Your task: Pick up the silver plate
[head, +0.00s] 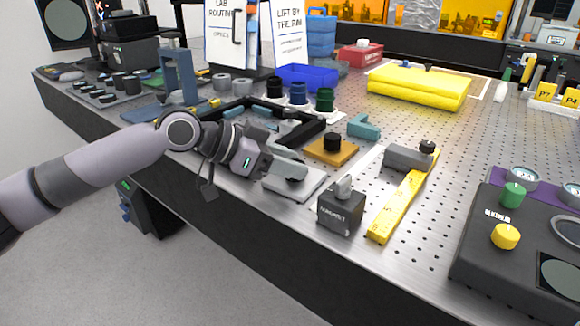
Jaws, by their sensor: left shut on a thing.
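The silver plate (308,187) is a flat light-grey square near the front edge of the perforated metal bench, in the middle of the head view. My left gripper (291,174) reaches over it from the left and is shut on it. The fingers cover the plate's middle and far left side, so the exact grip is hidden. I cannot tell whether the plate is touching the bench or slightly above it. My right gripper is not in view.
A dark block with a grey knob (340,213) and a yellow ruler (400,208) stand right of the plate. An orange plate with a black knob (331,151) and a black frame (309,131) lie behind it. A control box (480,253) is at right.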

